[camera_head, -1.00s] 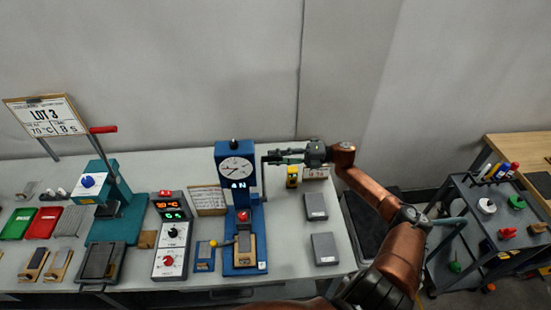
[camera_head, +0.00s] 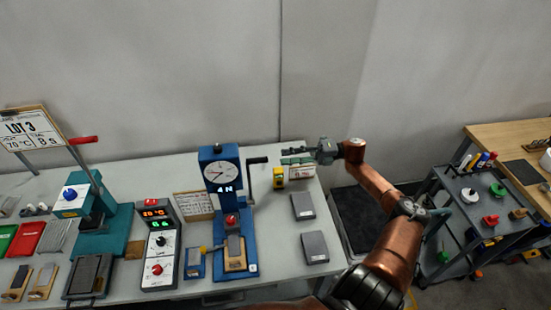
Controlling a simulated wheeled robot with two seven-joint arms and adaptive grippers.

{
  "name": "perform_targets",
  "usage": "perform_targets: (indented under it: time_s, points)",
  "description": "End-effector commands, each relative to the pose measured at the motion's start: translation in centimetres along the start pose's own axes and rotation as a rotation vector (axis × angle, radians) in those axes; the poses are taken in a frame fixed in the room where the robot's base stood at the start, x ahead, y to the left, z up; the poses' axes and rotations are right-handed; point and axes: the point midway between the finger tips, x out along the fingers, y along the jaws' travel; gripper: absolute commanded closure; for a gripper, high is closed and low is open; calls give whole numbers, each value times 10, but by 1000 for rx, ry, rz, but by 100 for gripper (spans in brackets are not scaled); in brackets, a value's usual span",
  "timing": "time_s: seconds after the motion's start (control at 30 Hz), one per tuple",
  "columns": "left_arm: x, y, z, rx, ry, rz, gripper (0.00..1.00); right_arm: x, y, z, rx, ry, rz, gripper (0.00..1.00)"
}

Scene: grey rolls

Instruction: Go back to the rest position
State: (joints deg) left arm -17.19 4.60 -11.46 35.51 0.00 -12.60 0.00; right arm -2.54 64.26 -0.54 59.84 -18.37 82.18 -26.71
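My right gripper (camera_head: 297,151) is at the end of my copper-coloured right arm, which comes in from the lower right. It hangs above the back part of the bench, just right of the black crank handle (camera_head: 257,161) of the blue press (camera_head: 220,164). A gap shows between the fingertips and the crank. The fingers are small and dark, and I cannot tell whether they are open. My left gripper is not in view.
The grey bench (camera_head: 285,265) carries the blue press with its dial, a control box (camera_head: 159,244), a teal press (camera_head: 116,227) and two grey blocks (camera_head: 303,206). A yellow device (camera_head: 279,178) stands below my gripper. A tool cart (camera_head: 455,215) is at right.

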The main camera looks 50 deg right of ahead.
Motion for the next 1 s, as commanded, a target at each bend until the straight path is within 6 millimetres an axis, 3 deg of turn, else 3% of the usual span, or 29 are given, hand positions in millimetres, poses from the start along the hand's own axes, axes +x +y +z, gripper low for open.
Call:
perform_targets:
  time_s: [0.2, 0.8, 1.0]
  points:
    - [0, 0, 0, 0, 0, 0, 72, -15, 0, 0, -1, -1, -1, 66]
    - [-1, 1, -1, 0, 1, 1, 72, -15, 1, 0, -1, 0, 0, 66]
    - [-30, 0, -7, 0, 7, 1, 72, -16, 33, 5, -7, 0, 4, 66]
